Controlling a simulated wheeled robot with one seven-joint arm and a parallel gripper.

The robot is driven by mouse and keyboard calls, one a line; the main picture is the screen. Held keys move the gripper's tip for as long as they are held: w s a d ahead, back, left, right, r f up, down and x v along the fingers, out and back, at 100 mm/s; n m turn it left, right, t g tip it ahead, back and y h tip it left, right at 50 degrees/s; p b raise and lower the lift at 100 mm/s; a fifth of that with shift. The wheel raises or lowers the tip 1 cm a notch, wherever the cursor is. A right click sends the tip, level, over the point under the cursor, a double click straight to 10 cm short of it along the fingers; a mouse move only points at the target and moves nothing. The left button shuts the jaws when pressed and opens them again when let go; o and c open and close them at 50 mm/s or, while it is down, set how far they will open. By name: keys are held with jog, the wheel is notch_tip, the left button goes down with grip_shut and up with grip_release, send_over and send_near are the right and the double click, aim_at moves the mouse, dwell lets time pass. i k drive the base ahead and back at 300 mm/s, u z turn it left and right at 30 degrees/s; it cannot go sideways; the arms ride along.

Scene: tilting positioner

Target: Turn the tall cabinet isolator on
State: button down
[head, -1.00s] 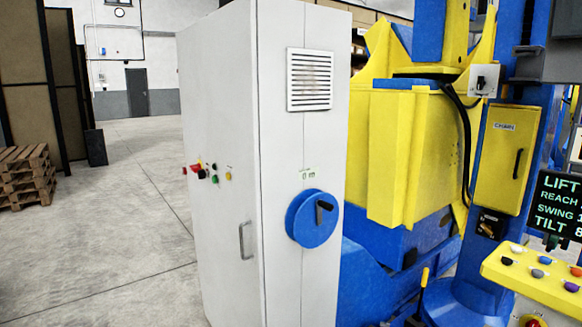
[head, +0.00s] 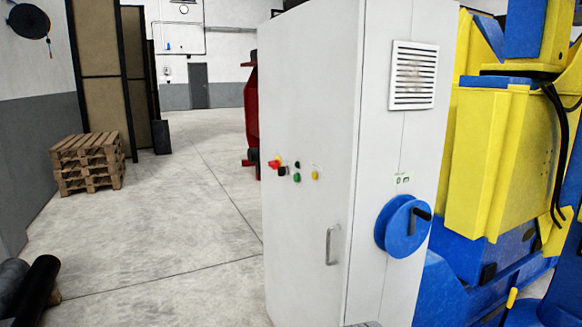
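The tall cabinet (head: 315,120) is light grey and stands right of the middle in the head view. A red and yellow switch, which looks like the isolator (head: 275,163), sticks out from its left-facing door. I see it edge-on and small, so I cannot tell its position. Beside it are a black knob (head: 282,171), green buttons (head: 297,177) and a yellow button (head: 315,175). A door handle (head: 330,245) is lower down. My gripper is not in view.
A blue wheel with a black crank (head: 396,228) juts from the cabinet's right-hand face, below a vent (head: 413,75). A yellow and blue machine (head: 490,150) stands to the right. Pallets (head: 88,162) and dark rolls (head: 30,290) are at left. The floor (head: 180,240) left of the cabinet is clear.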

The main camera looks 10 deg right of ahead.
aim_at(271, 164)
jog(key=u, duration=0.65)
jog(key=i, duration=1.5)
jog(key=u, duration=0.45)
jog(key=i, duration=1.5)
jog(key=z, duration=0.3)
